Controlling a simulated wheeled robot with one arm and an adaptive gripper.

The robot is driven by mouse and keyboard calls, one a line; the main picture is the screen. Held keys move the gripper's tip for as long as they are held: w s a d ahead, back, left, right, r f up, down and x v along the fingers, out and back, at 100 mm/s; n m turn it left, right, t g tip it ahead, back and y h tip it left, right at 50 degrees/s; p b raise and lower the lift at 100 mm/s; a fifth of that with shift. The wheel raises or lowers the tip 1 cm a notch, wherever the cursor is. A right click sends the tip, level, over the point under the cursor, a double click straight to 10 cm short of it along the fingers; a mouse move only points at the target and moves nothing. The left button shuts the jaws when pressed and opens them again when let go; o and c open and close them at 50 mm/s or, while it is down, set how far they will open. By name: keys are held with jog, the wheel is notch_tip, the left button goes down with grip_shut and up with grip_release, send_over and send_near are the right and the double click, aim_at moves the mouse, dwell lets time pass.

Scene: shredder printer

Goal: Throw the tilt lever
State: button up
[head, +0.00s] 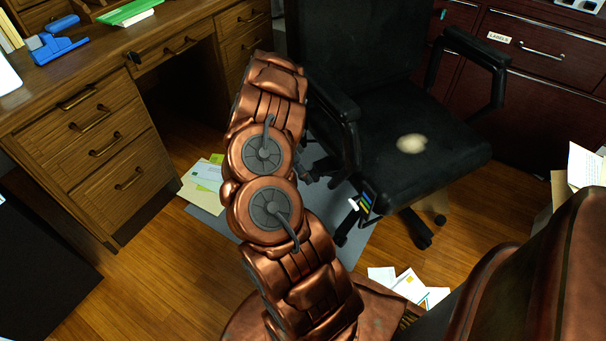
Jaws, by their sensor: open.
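The black office chair (410,125) stands right of centre, with its seat and armrests in view. Under the seat's front left edge, a small piece with a white end and blue and yellow stripes (364,203) sticks out. It may be the tilt lever, but it is too small to be sure. My copper-coloured arm rises through the middle of the head view, left of the chair, and covers part of the floor beside it. I see no contact with the chair.
A wooden desk (135,90) with drawers stands at the left. A dark red cabinet (535,70) is behind the chair at the right. Papers (205,178) lie on the floor left of my arm, and more papers (408,287) lie near the front. Some wooden floor is bare between.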

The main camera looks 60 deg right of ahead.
jog(key=shift+c, duration=0.4)
grip_shut()
